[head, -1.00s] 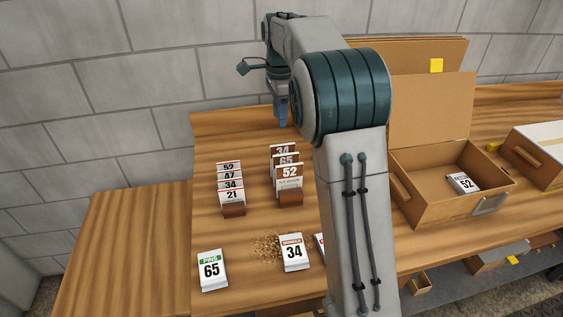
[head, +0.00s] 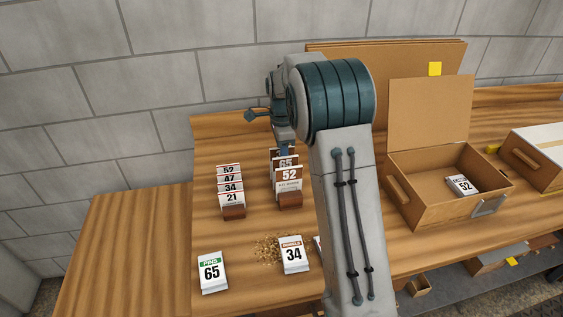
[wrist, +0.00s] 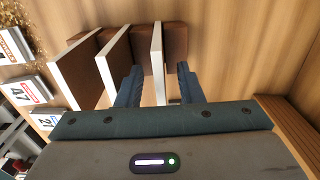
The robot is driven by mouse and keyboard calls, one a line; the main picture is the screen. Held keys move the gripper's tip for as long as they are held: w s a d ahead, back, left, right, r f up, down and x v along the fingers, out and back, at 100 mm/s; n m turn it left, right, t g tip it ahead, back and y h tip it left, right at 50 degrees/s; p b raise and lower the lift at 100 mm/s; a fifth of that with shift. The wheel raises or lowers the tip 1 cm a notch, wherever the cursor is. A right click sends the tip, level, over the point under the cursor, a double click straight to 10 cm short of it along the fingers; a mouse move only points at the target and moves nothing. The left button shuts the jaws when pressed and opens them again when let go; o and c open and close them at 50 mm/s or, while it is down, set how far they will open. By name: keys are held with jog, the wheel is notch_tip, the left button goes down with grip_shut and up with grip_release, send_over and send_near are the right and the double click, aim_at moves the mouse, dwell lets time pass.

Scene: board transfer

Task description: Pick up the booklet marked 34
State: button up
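In the head view a wooden rack (head: 291,202) holds upright booklets: 52 (head: 289,177) in front and 65 (head: 286,163) behind it. The rear booklet, whose 34 showed earlier, is now hidden behind my gripper (head: 284,149). In the wrist view this rear booklet (wrist: 157,60) stands edge-on between the two fingers of my gripper (wrist: 159,87). The fingers are open, with a gap on each side of it. Another 34 (head: 231,187) shows in the left rack. A brown-headed 34 packet (head: 292,254) is on the table in front.
The left rack (head: 234,213) also holds 52, 47 and 21. A green-headed 65 packet (head: 211,272) and a grain pile (head: 268,248) are in front. An open cardboard box (head: 432,211) with a 52 packet (head: 461,185) is on the right. My arm hides the table's middle.

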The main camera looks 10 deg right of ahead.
notch_tip(320, 180, down, 2)
jog(key=shift+f, duration=0.1)
grip_shut()
